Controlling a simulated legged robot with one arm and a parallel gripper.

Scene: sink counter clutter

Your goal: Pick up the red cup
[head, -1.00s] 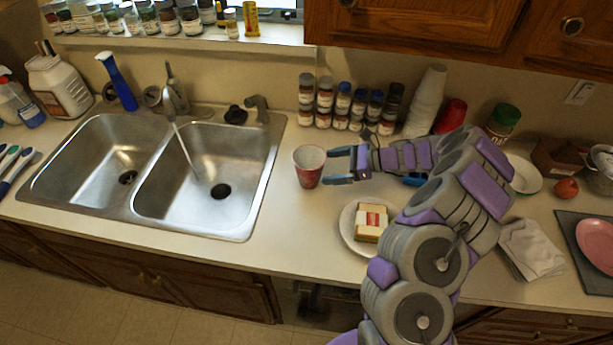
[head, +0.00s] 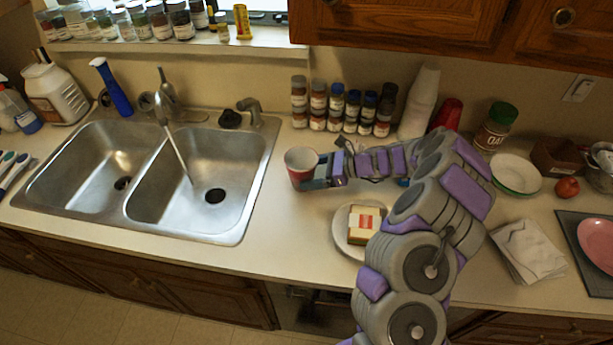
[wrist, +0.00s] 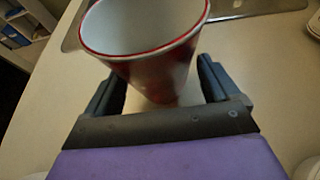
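The red cup (head: 302,172) with a white inside stands upright on the counter, just right of the sink. My gripper (head: 316,174) reaches it from the right. In the wrist view the cup (wrist: 160,70) sits between my two fingers, one on each side. The fingers are spread, with a small gap showing by the right finger; the fingertips are partly hidden by the cup, so contact is unclear.
The double sink (head: 195,222) lies left of the cup. Spice jars (head: 335,112) stand along the wall behind. A bowl (head: 515,173) and napkins (head: 530,250) lie to the right.

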